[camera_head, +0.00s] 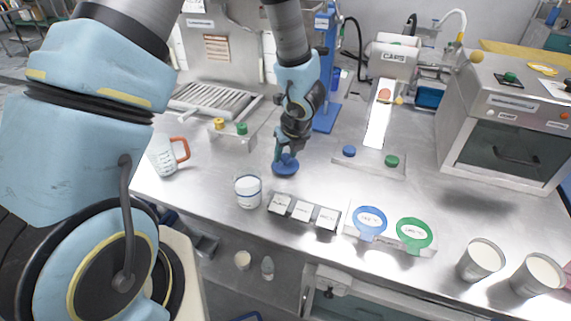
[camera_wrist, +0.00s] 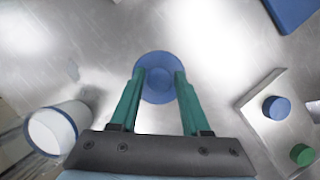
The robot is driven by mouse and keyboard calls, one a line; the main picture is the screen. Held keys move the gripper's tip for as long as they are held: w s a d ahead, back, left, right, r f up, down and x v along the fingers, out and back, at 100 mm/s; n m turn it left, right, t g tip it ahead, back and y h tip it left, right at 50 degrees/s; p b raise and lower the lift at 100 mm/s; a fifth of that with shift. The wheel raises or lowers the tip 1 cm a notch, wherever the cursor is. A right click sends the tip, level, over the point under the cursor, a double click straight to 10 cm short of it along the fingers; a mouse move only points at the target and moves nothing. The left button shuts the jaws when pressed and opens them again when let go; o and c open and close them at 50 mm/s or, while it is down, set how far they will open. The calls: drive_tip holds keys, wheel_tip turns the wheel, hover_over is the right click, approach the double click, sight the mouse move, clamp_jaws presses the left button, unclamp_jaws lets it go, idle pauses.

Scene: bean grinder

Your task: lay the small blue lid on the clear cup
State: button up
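The small blue lid (camera_head: 285,170) is a round disc with a raised middle, near the centre of the steel bench. It also shows in the wrist view (camera_wrist: 160,98). My gripper (camera_head: 287,155) points down at it. In the wrist view its two green fingers (camera_wrist: 160,73) stand apart, one on each side of the lid's raised middle; whether they press on it is not clear. Any gap under the lid cannot be made out. The clear cup (camera_head: 248,192), with white contents and a blue band, stands upright to the lid's front left. Its top (camera_wrist: 52,131) is uncovered.
Three small labelled plates (camera_head: 303,209) lie right of the cup. A tray with blue and green knobs (camera_head: 370,165) sits right of my gripper. A measuring jug (camera_head: 163,158) stands left, a blue stand (camera_head: 325,115) behind. Blue and green rings (camera_head: 369,222) lie front right.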

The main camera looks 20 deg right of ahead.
clamp_jaws()
drive_tip(key=shift+r, duration=0.1)
